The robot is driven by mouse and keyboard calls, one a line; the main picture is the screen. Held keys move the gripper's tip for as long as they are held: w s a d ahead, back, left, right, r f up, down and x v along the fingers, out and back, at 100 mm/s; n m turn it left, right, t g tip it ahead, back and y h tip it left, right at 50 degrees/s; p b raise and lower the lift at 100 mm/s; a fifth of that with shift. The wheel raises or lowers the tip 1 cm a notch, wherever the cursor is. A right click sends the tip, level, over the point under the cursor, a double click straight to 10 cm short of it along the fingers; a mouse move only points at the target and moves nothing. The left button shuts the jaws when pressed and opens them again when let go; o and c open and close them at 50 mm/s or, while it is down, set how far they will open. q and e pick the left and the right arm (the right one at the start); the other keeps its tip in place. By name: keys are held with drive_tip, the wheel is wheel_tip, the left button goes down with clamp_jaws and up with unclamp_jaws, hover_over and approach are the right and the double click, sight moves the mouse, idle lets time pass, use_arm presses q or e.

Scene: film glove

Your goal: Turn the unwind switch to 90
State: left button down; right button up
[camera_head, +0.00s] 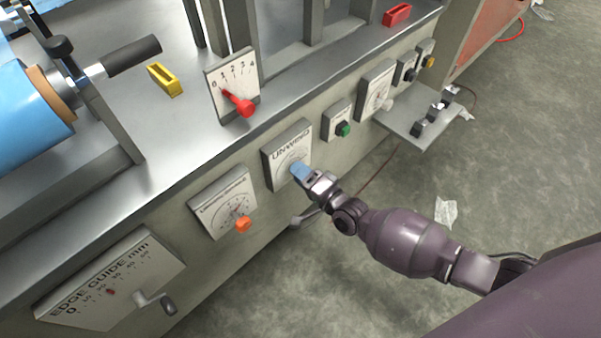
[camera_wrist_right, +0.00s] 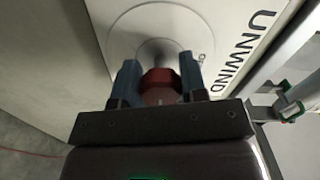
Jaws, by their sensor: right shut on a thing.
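The unwind panel (camera_head: 283,142) is a white plate on the front of the machine, in the middle of the head view. In the right wrist view its face (camera_wrist_right: 225,28) carries a round dial and the word UNWIND along the right side. My right gripper (camera_head: 301,172) is at the panel with its blue fingertips against the dial area. In the wrist view its two fingers are shut on the red unwind switch (camera_wrist_right: 160,88), one finger on each side. The fingers hide most of the dial, so the switch's setting cannot be read. My left gripper is not in view.
To the left are a dial panel with an orange knob (camera_head: 243,224) and the edge guide panel (camera_head: 108,280) with a crank. To the right are a green button (camera_head: 344,130), another dial panel (camera_head: 374,90) and a small shelf (camera_head: 415,122). The red-handled lever (camera_head: 240,104) stands above.

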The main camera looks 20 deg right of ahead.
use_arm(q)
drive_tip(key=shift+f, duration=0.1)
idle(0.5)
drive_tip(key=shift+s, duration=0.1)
use_arm(e)
drive_tip(key=o, duration=0.9)
drive_tip(key=shift+s, duration=0.15)
drive_tip(key=shift+s+d, duration=0.15)
drive_tip(key=shift+s, duration=0.1)
use_arm(q)
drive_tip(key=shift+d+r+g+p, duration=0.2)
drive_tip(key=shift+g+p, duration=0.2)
drive_tip(key=shift+p, duration=0.55)
use_arm(e)
drive_tip(key=shift+v, duration=5)
